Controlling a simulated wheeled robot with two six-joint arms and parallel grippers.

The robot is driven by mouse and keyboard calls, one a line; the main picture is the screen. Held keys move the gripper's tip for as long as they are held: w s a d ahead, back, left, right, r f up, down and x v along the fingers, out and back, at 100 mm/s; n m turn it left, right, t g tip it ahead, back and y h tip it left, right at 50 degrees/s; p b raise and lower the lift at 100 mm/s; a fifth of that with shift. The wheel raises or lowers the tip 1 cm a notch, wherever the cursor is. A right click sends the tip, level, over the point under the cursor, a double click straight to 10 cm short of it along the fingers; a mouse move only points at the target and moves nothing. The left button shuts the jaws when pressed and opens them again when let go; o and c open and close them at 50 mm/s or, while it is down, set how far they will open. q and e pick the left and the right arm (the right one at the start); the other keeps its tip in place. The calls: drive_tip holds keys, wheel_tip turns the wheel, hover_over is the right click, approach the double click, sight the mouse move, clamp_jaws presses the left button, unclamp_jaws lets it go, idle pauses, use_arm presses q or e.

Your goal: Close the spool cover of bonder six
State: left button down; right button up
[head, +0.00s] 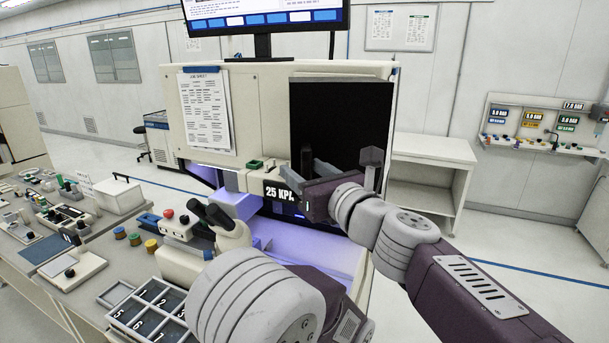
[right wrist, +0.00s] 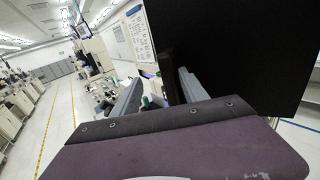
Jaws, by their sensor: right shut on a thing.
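The spool cover (head: 345,115) looks like the large black panel on the right part of the bonder (head: 270,85); it stands upright. It also fills the upper right of the right wrist view (right wrist: 245,60). My right gripper (head: 314,166) is at the panel's lower left, just above the "25 KPA" display. In the right wrist view its two grey fingers (right wrist: 160,92) stand apart with a dark upright piece between them, seemingly the cover's edge or handle. The exact contact is hidden. My left gripper is not in view. No bonder number is readable.
A monitor (head: 265,14) stands on top of the bonder. A microscope eyepiece (head: 222,225) and a numbered tray (head: 150,310) are at the front left. A bench (head: 85,225) with small parts lies left. A white shelf (head: 430,150) stands behind right; the floor at far right is clear.

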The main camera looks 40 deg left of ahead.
drive_tip(key=shift+s, duration=0.1)
drive_tip(key=shift+s+d+f+b, duration=0.15)
drive_tip(key=shift+s+d+b, duration=0.2)
drive_tip(key=shift+b, duration=0.1)
drive_tip(key=s+d+b, duration=0.3)
drive_tip(key=s+d, duration=0.3)
drive_tip(key=s, duration=0.1)
drive_tip(key=shift+d+r, duration=0.2)
drive_tip(key=shift+d, duration=0.05)
